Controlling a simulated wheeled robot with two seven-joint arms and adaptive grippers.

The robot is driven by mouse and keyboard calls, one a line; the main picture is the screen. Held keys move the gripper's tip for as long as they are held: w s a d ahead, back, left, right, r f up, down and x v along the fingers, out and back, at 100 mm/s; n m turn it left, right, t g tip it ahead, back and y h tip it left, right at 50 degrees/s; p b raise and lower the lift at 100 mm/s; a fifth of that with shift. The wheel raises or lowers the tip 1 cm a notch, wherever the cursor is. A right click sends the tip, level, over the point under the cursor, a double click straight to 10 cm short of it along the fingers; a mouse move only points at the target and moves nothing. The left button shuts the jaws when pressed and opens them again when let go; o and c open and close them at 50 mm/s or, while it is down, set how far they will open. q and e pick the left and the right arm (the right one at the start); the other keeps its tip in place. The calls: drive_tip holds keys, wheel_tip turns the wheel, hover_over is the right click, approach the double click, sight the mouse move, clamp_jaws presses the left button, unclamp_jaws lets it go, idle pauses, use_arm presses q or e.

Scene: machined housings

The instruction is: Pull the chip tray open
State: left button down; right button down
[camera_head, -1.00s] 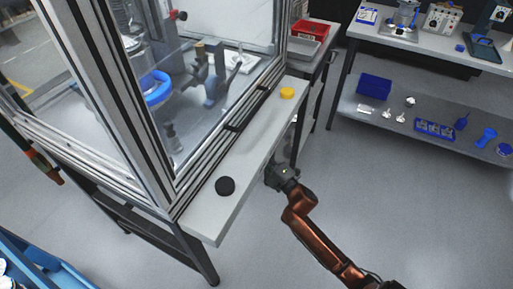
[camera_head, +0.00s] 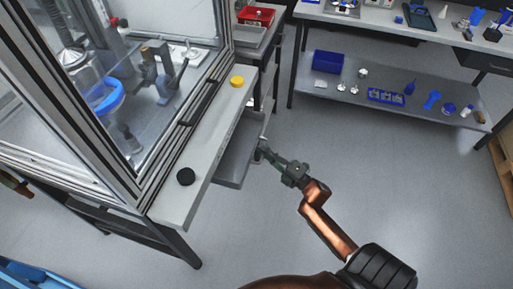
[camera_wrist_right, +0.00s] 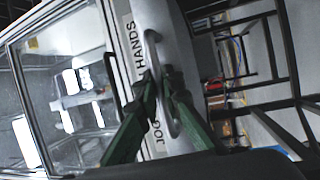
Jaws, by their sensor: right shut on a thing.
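The grey chip tray (camera_head: 234,163) sticks out from under the white ledge of the glazed machine, so part of its inside shows in the head view. My right gripper (camera_head: 265,150) is at the tray's outer side, with its arm reaching in from the lower right. In the right wrist view, the green fingers of my right gripper (camera_wrist_right: 160,92) are shut on the tray's curved metal handle (camera_wrist_right: 152,42). The handle is small and mostly hidden by the gripper in the head view. My left gripper is not in view.
A black knob (camera_head: 186,177) and a yellow knob (camera_head: 237,82) sit on the white ledge (camera_head: 208,135). A side bench with a red bin (camera_head: 256,15) stands behind. A shelved workbench (camera_head: 410,92) is at the back right. The floor right of the tray is clear.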

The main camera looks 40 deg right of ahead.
drive_tip(key=shift+s+d, duration=0.2)
drive_tip(key=shift+s, duration=0.1)
drive_tip(key=c, duration=2)
unclamp_jaws()
drive_tip(key=shift+c, duration=0.2)
drive_tip(key=v, duration=1.2)
